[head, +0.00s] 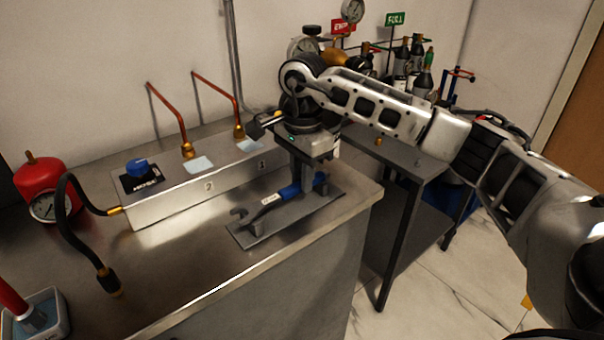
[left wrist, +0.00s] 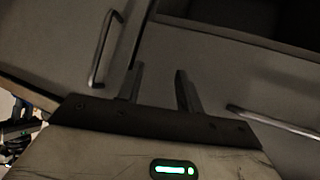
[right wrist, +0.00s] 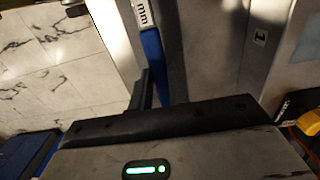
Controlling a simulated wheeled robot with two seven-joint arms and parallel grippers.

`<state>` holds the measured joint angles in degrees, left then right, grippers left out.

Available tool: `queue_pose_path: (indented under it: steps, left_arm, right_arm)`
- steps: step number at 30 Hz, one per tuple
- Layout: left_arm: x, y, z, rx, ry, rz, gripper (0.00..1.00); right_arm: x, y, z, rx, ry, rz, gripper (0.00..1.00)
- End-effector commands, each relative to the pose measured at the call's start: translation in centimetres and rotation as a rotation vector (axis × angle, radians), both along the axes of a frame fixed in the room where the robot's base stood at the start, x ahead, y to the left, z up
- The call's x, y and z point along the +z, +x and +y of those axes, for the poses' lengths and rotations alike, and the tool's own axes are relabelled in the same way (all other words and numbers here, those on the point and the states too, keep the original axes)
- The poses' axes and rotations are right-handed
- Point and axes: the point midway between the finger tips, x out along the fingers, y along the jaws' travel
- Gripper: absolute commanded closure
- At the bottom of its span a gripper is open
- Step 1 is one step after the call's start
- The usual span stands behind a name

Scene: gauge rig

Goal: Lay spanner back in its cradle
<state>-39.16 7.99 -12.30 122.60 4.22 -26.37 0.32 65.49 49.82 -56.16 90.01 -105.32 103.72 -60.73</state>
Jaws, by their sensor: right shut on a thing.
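The spanner (head: 268,200) has a grey open-ended head, a white label and a blue handle. It lies lengthwise over its cradle, a grey plate (head: 290,221) with short uprights on the metal bench. My right gripper (head: 307,186) points down over the plate's right end and is shut on the blue handle. The right wrist view also shows the spanner's handle (right wrist: 153,55) between the fingers. I cannot tell whether the spanner touches the uprights. My left gripper (left wrist: 158,85) is open and empty in front of drawers, outside the head view.
A metal box with a blue knob (head: 137,166) and copper pipes stands behind the cradle. A red gauge vessel (head: 43,188) and black hose (head: 72,230) are at the left. Bottles (head: 415,65) stand at the back right. The bench front is clear.

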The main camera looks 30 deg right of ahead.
Motion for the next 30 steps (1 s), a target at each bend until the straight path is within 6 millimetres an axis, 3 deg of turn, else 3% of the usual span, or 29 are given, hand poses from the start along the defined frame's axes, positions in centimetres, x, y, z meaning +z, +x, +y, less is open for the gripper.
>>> queue_pose_path:
  steps: [21, 22, 24, 30]
  left_arm:
    - [-0.68, -0.03, -0.02, -0.002, 0.001, 0.002, 0.64]
    - [-0.68, -0.03, -0.02, -0.002, 0.001, 0.002, 0.64]
    - [-0.68, -0.03, -0.02, -0.002, 0.001, 0.002, 0.64]
    - [-0.68, -0.02, -0.01, -0.002, 0.001, 0.002, 0.64]
  right_arm:
    - [-0.92, 0.01, -0.02, 0.0, 0.0, -0.001, 1.0]
    - [-0.92, 0.01, -0.02, 0.0, 0.0, -0.001, 0.8]
    - [-0.92, 0.01, -0.02, 0.0, 0.0, -0.001, 0.6]
    - [-0.93, 0.0, -0.01, 0.0, 0.0, 0.0, 0.57]
